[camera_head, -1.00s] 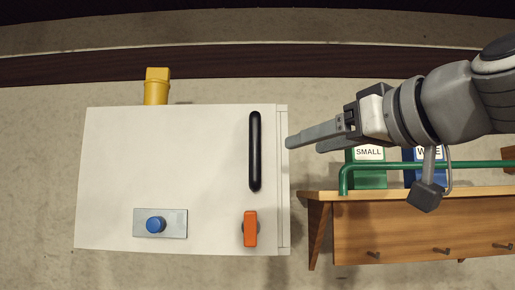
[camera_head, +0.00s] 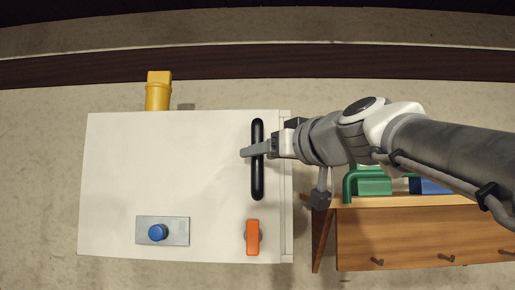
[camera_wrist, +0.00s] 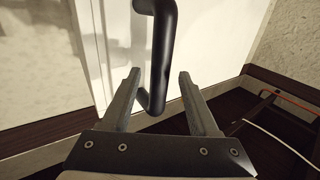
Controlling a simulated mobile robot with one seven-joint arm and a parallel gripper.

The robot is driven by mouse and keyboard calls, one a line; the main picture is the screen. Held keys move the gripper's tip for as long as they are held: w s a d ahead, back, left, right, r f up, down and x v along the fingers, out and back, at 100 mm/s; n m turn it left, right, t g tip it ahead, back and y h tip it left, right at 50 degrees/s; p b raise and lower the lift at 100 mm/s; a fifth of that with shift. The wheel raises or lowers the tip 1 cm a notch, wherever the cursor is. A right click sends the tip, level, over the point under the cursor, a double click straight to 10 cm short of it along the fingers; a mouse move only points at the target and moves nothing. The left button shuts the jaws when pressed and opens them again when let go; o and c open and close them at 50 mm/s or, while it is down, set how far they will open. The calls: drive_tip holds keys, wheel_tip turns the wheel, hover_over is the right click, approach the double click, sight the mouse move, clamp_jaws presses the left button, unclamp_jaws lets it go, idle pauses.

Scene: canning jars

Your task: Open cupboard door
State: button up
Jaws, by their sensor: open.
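The white cupboard door (camera_head: 170,180) fills the left half of the head view and looks shut. Its long black bar handle (camera_head: 258,182) stands upright near the door's right edge. An orange turn-piece (camera_head: 252,238) sits below the handle, upright. My gripper (camera_head: 245,153) reaches in from the right, a finger crossing in front of the handle's middle. In the wrist view the open fingers (camera_wrist: 158,74) lie on either side of the handle (camera_wrist: 162,40), with gaps between. I cannot tell how deep the bar sits between them.
A blue button on a grey plate (camera_head: 178,238) is at the door's lower left. A yellow block (camera_head: 158,92) shows above the cupboard. To the right stands a wooden bench with pegs (camera_head: 420,240), with a green rail and green and blue bins (camera_head: 373,183) partly behind my arm.

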drive_tip(key=shift+x, duration=1.2)
clamp_jaws()
idle(0.6)
